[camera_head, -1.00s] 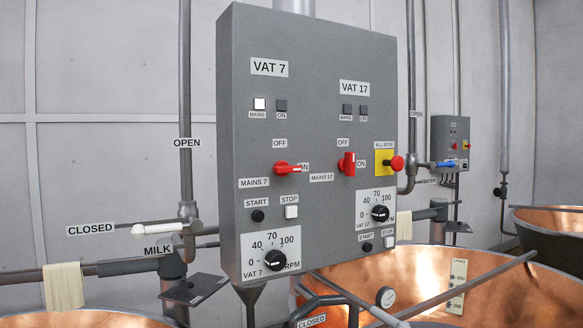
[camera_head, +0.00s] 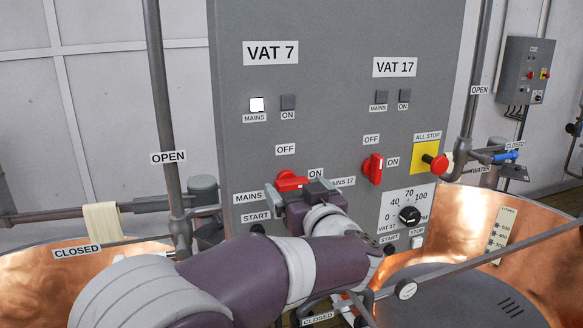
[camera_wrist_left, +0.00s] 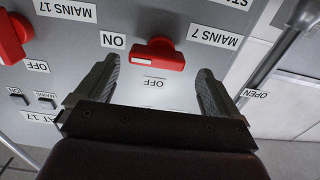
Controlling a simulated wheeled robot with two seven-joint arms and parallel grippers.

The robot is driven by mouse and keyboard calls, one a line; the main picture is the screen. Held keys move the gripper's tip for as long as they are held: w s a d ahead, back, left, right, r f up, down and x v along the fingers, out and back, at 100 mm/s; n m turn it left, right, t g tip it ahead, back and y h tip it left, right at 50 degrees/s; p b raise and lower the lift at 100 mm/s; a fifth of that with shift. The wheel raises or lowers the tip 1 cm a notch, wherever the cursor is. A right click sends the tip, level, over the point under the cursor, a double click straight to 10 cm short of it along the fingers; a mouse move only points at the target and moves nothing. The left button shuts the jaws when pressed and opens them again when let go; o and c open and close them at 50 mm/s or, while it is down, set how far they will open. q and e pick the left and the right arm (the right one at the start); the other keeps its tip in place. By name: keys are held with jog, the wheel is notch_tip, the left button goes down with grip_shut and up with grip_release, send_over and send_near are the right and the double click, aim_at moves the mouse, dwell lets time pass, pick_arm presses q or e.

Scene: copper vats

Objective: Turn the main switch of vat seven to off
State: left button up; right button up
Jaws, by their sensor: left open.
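The red MAINS 7 switch (camera_head: 291,180) is on the grey control panel (camera_head: 330,90) under the VAT 7 label. Its handle lies level, with its white-marked end towards ON. In the left wrist view, where labels appear upside down, the switch (camera_wrist_left: 158,53) lies in line with the gap between my fingertips. My left gripper (camera_head: 298,190) is open in front of it and hides part of it. In the wrist view the fingers (camera_wrist_left: 157,68) stand wide apart, one on each side; contact is not visible. My right gripper is not in view.
The red MAINS 17 switch (camera_head: 373,169) and the red ALL STOP button (camera_head: 437,163) sit to the right on the same panel. The VAT 17 speed knob (camera_head: 410,214) is below them. Copper vats (camera_head: 480,225) and a slanting rod stand around the panel.

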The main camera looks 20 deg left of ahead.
aim_at(295, 185)
pick_arm(q)
jog(key=w, duration=0.2)
jog(key=w+p, duration=0.1)
jog(key=shift+w+a+f, duration=0.15)
jog(key=shift+w+a, duration=0.2)
jog(key=shift+a, duration=0.05)
jog(key=shift+w+a, duration=0.25)
jog(key=shift+a, duration=0.05)
jog(key=shift+s+a, duration=0.15)
jog(key=shift+a, duration=0.05)
jog(key=shift+s+a, duration=0.2)
jog(key=shift+s, duration=0.25)
jog(key=shift+w+d, duration=0.2)
jog(key=shift+w, duration=0.05)
jog(key=c, duration=1)
